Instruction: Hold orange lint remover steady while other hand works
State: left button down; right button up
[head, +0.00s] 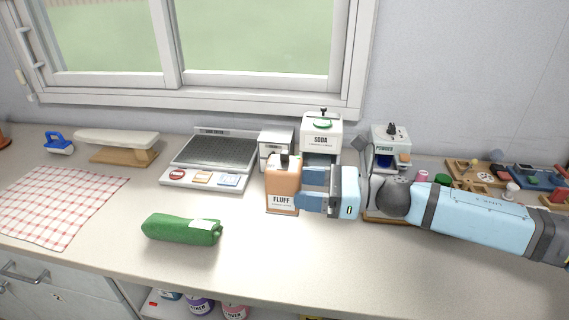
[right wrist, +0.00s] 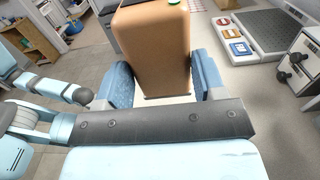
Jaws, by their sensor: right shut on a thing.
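The orange lint remover (head: 282,183) is an upright box with a dark knob on top and a white FLUFF label low on its front. My left gripper does not show in the head view.
A scale (head: 212,152) stands behind left, and a SODA dispenser (head: 321,131) and POWDER dispenser (head: 390,140) behind right. A green roll (head: 180,229) lies front left near a checked cloth (head: 60,202). Wooden trays (head: 475,172) sit far right. The front middle counter is clear.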

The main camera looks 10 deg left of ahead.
jog(key=shift+f, duration=7.05)
jog(key=shift+f, duration=0.2)
jog(key=shift+f, duration=0.35)
